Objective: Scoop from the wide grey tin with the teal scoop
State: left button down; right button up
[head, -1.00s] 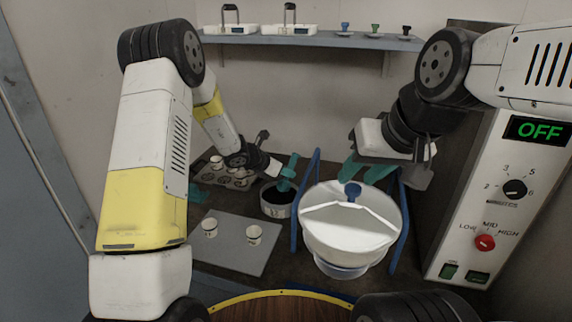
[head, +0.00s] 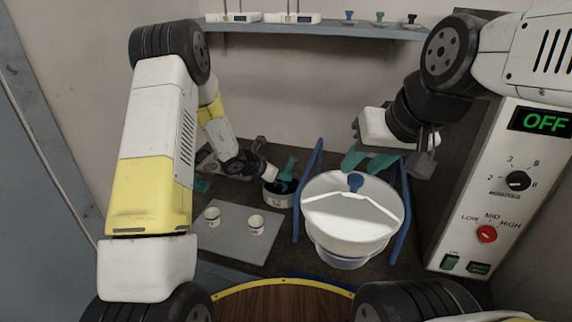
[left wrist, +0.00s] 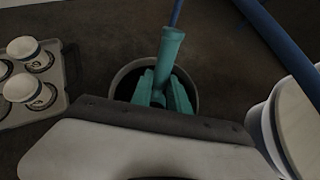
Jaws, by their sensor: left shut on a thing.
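The wide grey tin (head: 280,199) stands on the dark bench left of the white sieve bowl; its inside looks dark. My left gripper (head: 277,178) is shut on the teal scoop (head: 288,168), whose handle stands up, slightly tilted, over the tin. In the left wrist view the scoop handle (left wrist: 170,50) rises between the teal fingers, with the tin rim (left wrist: 122,75) around and below them. The scoop's lower end is hidden by the fingers and the tin wall. My right gripper (head: 368,162) hangs behind the white bowl, its teal fingers apart and empty.
The white bowl (head: 350,245) with a blue knob stands in a blue frame (head: 307,190) close right of the tin. Two small cups (head: 256,224) stand on a grey mat (head: 235,250) in front. The control panel (head: 490,200) reads OFF. A shelf (head: 310,30) runs behind.

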pick_arm(q)
jog(key=shift+s+a, duration=0.4)
jog(key=shift+a, duration=0.15)
jog(key=shift+s+r, duration=0.1)
jog(key=shift+r, duration=0.1)
jog(key=shift+w+d+r+g+y, duration=0.55)
jog(key=shift+d+r+g+y, duration=0.05)
jog(key=shift+r+y, duration=0.15)
jog(key=shift+r, duration=0.1)
dwell(0.7)
